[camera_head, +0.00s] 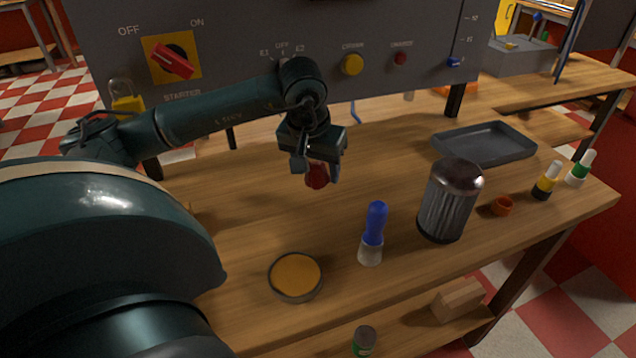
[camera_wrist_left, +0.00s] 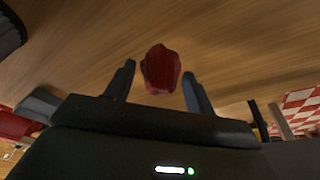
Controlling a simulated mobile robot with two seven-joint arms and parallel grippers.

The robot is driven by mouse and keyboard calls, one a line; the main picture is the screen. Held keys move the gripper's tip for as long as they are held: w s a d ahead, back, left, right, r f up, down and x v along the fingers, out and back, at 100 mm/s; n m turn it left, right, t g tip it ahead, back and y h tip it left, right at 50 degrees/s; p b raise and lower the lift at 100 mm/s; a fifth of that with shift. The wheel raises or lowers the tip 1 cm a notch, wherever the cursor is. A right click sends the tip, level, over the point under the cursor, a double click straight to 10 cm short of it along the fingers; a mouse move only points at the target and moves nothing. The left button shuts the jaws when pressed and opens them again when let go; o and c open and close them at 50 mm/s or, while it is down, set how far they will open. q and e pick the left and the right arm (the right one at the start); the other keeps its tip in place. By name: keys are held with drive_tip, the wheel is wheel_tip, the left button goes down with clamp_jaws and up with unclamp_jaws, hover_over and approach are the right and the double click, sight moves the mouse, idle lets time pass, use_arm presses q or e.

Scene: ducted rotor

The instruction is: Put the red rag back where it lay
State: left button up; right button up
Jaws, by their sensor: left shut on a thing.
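The red rag (camera_head: 317,177) is a small crumpled bundle held between the fingers of my left gripper (camera_head: 318,170). It appears to hang above the wooden workbench (camera_head: 240,230), left of its middle. The rag also shows in the left wrist view (camera_wrist_left: 161,69), between the two dark fingertips, with bare wood grain behind it. My left gripper is shut on it. Its height above the wood is hard to tell. My right gripper is not in view.
A grey tray (camera_head: 485,143) lies at the right. The grey control panel (camera_head: 270,30) rises behind. Wood around the gripper is clear.

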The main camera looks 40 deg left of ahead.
sight(317, 181)
use_arm(q)
drive_tip(key=shift+f, duration=1.85)
drive_tip(key=shift+f, duration=0.1)
drive_tip(key=o, duration=1)
drive_tip(key=shift+c, duration=0.2)
drive_tip(key=shift+r, duration=0.25)
drive_tip(key=v, duration=1)
drive_tip(key=shift+r+p, duration=0.3)
drive_tip(key=shift+p, duration=0.05)
drive_tip(key=shift+s+d+r, duration=0.15)
drive_tip(key=shift+s+r, duration=0.05)
drive_tip(key=shift+r, duration=0.35)
